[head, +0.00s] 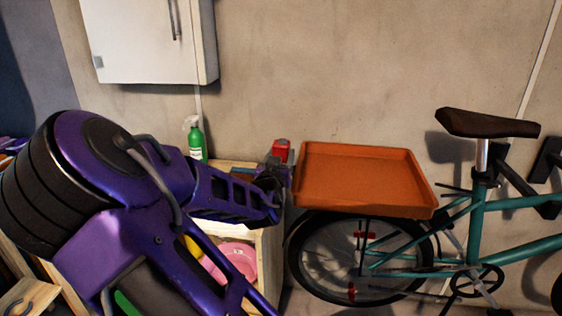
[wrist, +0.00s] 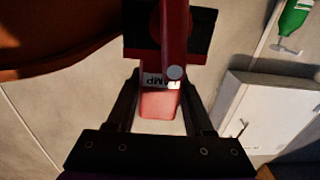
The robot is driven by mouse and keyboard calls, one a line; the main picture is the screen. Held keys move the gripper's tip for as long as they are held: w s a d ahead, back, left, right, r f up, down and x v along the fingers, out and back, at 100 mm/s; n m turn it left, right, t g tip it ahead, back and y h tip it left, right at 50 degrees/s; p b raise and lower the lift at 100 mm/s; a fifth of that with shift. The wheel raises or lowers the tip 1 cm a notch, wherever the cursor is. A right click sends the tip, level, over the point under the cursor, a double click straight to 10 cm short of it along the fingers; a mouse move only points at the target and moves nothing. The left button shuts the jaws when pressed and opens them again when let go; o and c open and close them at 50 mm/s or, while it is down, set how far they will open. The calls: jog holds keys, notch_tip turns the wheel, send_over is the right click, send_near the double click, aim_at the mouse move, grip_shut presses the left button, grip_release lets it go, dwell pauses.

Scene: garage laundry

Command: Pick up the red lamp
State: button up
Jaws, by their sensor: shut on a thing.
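The red lamp (head: 282,150) is at the end of my arm in the head view, just left of the orange tray. In the wrist view the red lamp (wrist: 160,104) sits between the two fingers, with part of a white label showing on it and a dark block at its upper end. My gripper (wrist: 163,80) is shut on the lamp. In the head view my gripper (head: 278,176) is small and dark, and partly hides the lamp's lower part.
An orange tray (head: 365,188) lies over the rear wheel of a teal bicycle (head: 478,215), close right of the lamp. A green spray bottle (head: 195,142) stands on a wooden shelf (head: 268,262) behind my arm. A white wall cabinet (head: 140,45) hangs above.

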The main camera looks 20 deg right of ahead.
grip_shut()
jog(key=shift+r, duration=0.1)
